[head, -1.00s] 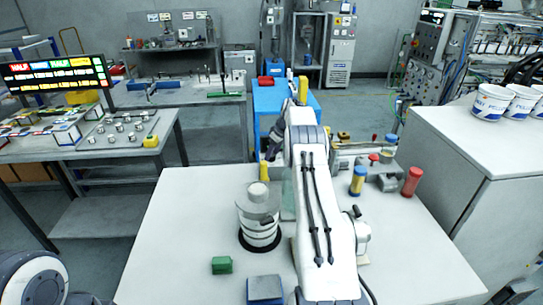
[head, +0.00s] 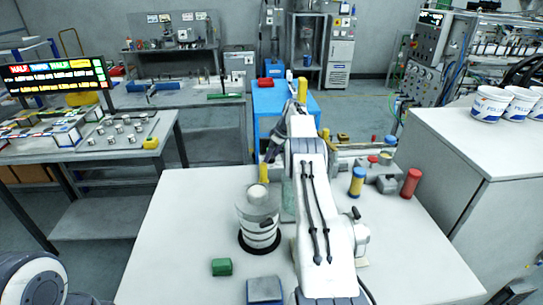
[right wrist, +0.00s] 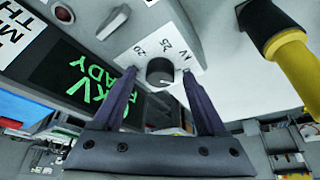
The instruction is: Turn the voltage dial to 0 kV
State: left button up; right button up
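The voltage dial (right wrist: 160,71) is a round dark knob on a white plate in the right wrist view. The plate carries the marks 20, 25 and kV; part of its scale is hidden. My right gripper (right wrist: 158,74) is open, with one dark finger on each side of the knob and a visible gap to it. I cannot tell where the dial points. A dark display (right wrist: 85,78) with green kV and READY text is beside it, partly covered by a finger. In the head view my right arm hides the dial. My left gripper is out of view.
A grey ringed cylinder (head: 259,225) stands on the white table (head: 185,220). A green block (head: 222,267) and a blue block (head: 265,290) lie in front of it. Blue-yellow (head: 357,182) and red (head: 411,183) cylinders stand at right.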

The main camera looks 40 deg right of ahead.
jog(key=b+v, duration=0.2)
jog(key=v, duration=0.8)
jog(key=shift+r+b, duration=0.15)
jog(key=shift+b, duration=0.2)
jog(key=w+f+m+h+p, duration=0.1)
jog(key=f+m+p, duration=0.1)
jog(key=f+m, duration=0.1)
jog(key=w+a+f+m+h+p, duration=0.1)
jog(key=f+m+p, duration=0.1)
jog(key=f+m, duration=0.1)
jog(key=w+f+m+h+p, duration=0.1)
jog(key=f+m+p, duration=0.2)
jog(key=shift+w+a+f, duration=0.25)
jog(key=shift+a+f, duration=0.05)
jog(key=shift+a, duration=0.1)
